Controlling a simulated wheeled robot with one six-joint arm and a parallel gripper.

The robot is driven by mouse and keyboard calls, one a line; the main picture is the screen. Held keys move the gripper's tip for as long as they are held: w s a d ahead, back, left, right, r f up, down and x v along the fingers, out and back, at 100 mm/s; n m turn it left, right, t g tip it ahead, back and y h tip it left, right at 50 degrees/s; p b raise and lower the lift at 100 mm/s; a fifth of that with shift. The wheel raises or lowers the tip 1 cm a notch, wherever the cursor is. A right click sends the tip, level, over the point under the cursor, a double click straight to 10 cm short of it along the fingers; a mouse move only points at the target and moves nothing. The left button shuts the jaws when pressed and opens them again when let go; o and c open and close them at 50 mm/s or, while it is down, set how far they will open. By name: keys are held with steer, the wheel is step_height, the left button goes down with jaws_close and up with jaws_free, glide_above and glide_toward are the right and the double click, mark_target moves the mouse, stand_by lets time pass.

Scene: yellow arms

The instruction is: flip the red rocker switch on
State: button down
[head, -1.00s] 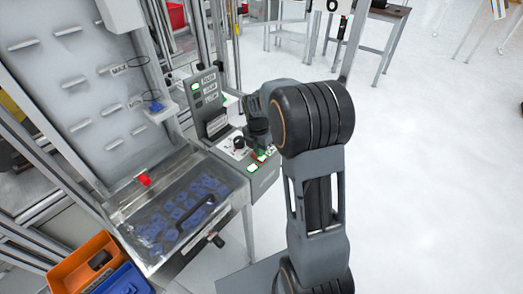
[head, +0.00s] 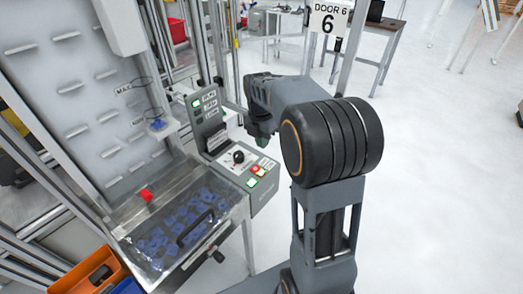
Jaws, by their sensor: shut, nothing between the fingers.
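The control panel (head: 266,190) is a grey box on the right side of the machine. A small red part (head: 255,169), which looks like the red rocker switch, is on its sloped top between green-lit spots. It is too small to tell its position. A black knob (head: 238,157) is to its left. My gripper (head: 262,140) is at the end of my arm, above and behind the red part and apart from it. It is shut and empty, pointing down; its fingertips are small and dark, partly hidden by my arm.
A grey upright board (head: 208,115) with a green light and labels rises behind the panel. A clear-covered tray of blue parts (head: 170,235) with a black handle is at left. An orange bin (head: 85,270) is at lower left. The floor at right is clear.

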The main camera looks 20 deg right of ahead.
steer(key=shift+s+r, duration=0.1)
steer(key=shift+r, duration=0.7)
steer(key=s+a+m+t, duration=0.2)
steer(key=s+a+m, duration=0.1)
steer(key=s+m, duration=0.5)
steer(key=s+a+m+t, duration=0.3)
steer(key=s+m, duration=0.5)
steer(key=m, duration=0.7)
steer(key=shift+a+f, duration=0.15)
steer(key=shift+a, duration=0.45)
